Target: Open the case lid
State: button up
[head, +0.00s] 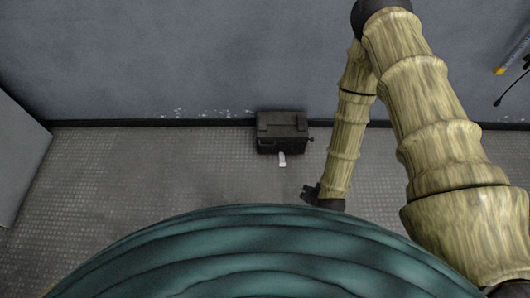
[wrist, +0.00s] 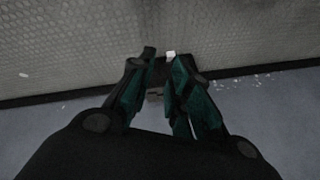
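The case (head: 282,138) is a small dark box on the floor against the back wall in the head view. Its lid (head: 281,119) looks down. A small white piece (head: 282,160) shows at its front; whether it is attached I cannot tell. My gripper (head: 308,190) is below and right of the case in the head view, apart from it. In the wrist view my gripper (wrist: 160,62) has its two fingers apart with a gap and nothing held.
The grey wall (head: 180,60) rises right behind the case, with a dark skirting strip at its foot. White flecks lie along the wall's foot. The textured floor (head: 150,165) is clear left of the case. A light grey panel (head: 15,150) stands at the far left.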

jog(key=w+a+f+m+t+b, duration=0.75)
jog(key=w+f+b, duration=0.45)
jog(key=b, duration=0.5)
jog(key=w+a+f+m+t+b, duration=0.7)
jog(key=w+f+b, duration=0.5)
jog(key=b, duration=0.4)
jog(key=shift+n+h, duration=0.35)
jog(key=shift+h, duration=0.25)
jog(key=shift+a+b+x, duration=0.2)
jog(key=shift+b+x, duration=0.8)
jog(key=shift+x, duration=0.85)
jog(key=shift+a+b+x, duration=0.2)
jog(key=shift+b+x, duration=0.75)
jog(key=shift+x, duration=0.9)
jog(key=shift+a+b+x, duration=0.2)
jog(key=shift+b+x, duration=0.8)
jog(key=shift+x, duration=0.9)
jog(key=shift+f, duration=0.15)
jog(key=shift+c, duration=0.4)
grip_shut()
jog(key=shift+a, duration=0.15)
